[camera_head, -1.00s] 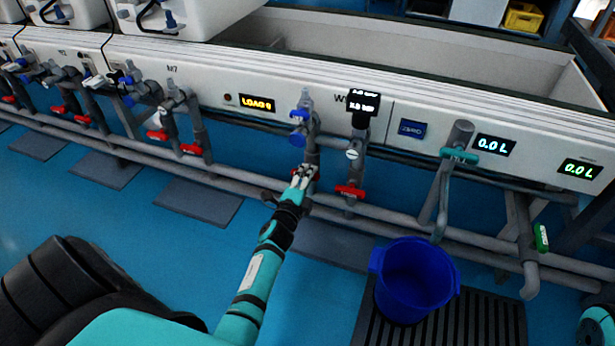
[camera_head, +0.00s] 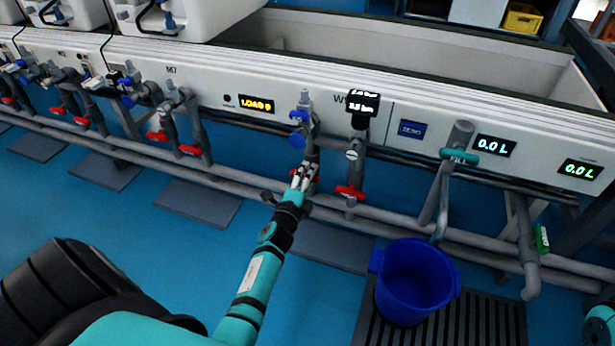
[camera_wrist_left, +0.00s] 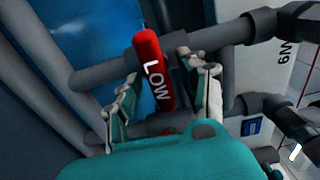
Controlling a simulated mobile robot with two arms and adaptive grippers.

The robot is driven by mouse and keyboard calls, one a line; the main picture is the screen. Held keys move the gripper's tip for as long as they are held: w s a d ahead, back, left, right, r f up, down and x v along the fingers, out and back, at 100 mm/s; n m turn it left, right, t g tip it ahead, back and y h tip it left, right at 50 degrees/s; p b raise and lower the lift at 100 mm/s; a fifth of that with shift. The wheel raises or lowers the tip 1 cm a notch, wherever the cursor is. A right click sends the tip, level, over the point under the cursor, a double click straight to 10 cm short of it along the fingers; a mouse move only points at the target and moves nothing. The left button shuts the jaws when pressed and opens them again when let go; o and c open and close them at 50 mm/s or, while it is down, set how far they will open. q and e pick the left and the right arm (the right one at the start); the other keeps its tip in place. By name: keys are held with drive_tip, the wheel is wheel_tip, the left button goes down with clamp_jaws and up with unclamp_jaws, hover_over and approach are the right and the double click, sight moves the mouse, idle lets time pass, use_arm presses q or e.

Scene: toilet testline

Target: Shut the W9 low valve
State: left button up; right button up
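The W9 low valve is a red lever marked LOW (camera_wrist_left: 153,70) on grey piping. In the left wrist view it stands between the two fingers of my left gripper (camera_wrist_left: 162,98), with a gap visible on each side. The fingers are apart, and the lever's upper end reaches past them. In the head view my left gripper (camera_head: 304,176) is at the pipe below the blue valve, and it hides most of the red lever. My right gripper is out of view.
A blue bucket (camera_head: 414,282) stands on a dark floor grate. Horizontal pipes (camera_head: 400,218) run along the front.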

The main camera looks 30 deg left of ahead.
use_arm(q)
drive_tip(key=v, duration=1.2)
drive_tip(key=shift+r, duration=0.1)
